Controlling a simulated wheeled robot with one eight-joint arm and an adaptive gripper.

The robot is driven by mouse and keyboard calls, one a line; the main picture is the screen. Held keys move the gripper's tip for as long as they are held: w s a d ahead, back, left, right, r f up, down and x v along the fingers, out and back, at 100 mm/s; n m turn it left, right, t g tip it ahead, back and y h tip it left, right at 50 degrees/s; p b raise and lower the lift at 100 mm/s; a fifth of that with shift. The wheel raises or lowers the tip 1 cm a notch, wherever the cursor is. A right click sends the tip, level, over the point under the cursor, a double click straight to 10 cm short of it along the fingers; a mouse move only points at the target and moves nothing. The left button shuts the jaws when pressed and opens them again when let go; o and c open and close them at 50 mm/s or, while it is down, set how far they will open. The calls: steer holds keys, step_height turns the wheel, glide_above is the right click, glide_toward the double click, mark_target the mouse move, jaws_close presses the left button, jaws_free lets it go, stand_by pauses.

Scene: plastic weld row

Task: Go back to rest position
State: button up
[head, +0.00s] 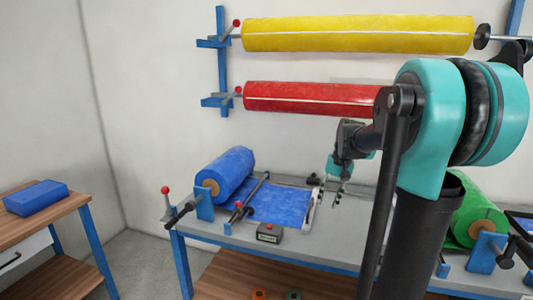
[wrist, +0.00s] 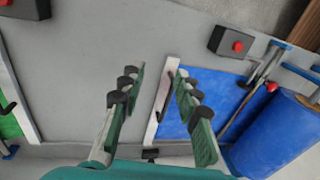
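My gripper (wrist: 158,110) is open and empty in the wrist view, its two green fingers with dark pads spread apart above the grey bench top. In the head view my gripper (head: 340,192) hangs over the bench near the right end of the blue plastic sheet (head: 280,205). I cannot tell the exact height above the bench.
A blue roll (head: 226,172) and a control box with a red button (head: 269,232) are on the bench (head: 325,240). A green roll (head: 480,215) is at right. Yellow (head: 360,34) and red (head: 310,98) rolls hang on the wall. A side table with a blue block (head: 36,198) stands left.

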steer(key=s+a+f+n+t+h, duration=0.1)
steer(key=s+f, duration=0.7)
steer(key=s, duration=0.2)
steer(key=s+a+f+n+t+h, duration=0.1)
steer(key=s+f+n+t, duration=0.1)
steer(key=s+f, duration=0.6)
steer(key=s, duration=0.2)
steer(key=shift+s+f, duration=0.2)
steer(key=shift+s, duration=0.2)
steer(key=shift+a, duration=0.1)
steer(key=shift+c, duration=0.4)
stand_by(1.1)
